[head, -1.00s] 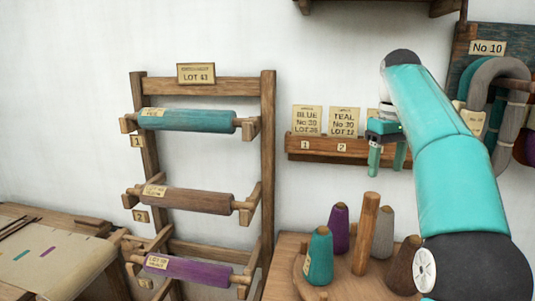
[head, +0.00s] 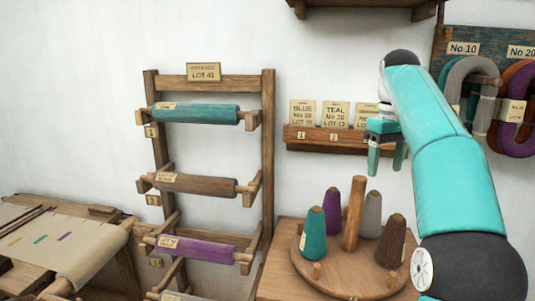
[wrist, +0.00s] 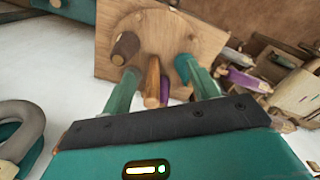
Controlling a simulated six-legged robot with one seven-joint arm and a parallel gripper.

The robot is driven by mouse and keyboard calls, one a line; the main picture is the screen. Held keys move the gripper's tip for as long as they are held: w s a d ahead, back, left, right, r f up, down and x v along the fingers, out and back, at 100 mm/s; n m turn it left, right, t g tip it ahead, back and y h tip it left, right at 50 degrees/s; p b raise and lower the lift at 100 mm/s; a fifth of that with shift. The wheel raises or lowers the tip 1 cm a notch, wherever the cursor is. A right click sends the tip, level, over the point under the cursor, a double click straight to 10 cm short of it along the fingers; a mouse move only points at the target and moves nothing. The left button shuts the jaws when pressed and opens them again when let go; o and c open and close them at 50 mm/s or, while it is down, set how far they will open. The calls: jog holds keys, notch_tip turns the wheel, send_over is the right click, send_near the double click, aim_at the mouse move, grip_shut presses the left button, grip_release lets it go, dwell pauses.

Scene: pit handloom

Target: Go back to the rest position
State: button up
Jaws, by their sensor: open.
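My arm comes up from the lower right in the head view and bends over at the top, with the forearm folded back down. My gripper (head: 386,166) hangs open and empty with its fingers pointing down. In the picture it overlaps the front of the card ledge (head: 310,136), above the round cone stand (head: 345,282). In the wrist view the two fingers of my gripper (wrist: 162,88) are spread apart over the stand's wooden top (wrist: 205,45), with nothing visible between them but the stand behind.
A rack (head: 268,180) with teal, brown and purple rolls stands left of centre. The stand carries teal (head: 313,235), purple (head: 333,212), grey (head: 371,215) and brown (head: 391,240) cones around a wooden post (head: 354,213). Yarn hanks (head: 470,85) hang right. A loom (head: 75,245) stands lower left.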

jog(key=s+a+f+m+t, duration=0.1)
jog(key=s+a+f+t, duration=0.2)
jog(key=s, duration=0.5)
jog(key=s+a+f+m, duration=0.1)
jog(key=s+a+f, duration=0.2)
jog(key=s+a, duration=0.4)
jog(key=s+a+f+m+t, duration=0.1)
jog(key=s+f+m+t, duration=0.1)
jog(key=s+f, duration=1.2)
jog(key=shift+a+f+t, duration=0.15)
jog(key=shift+f+t, duration=0.15)
jog(key=shift+f, duration=0.2)
jog(key=shift+s, duration=0.1)
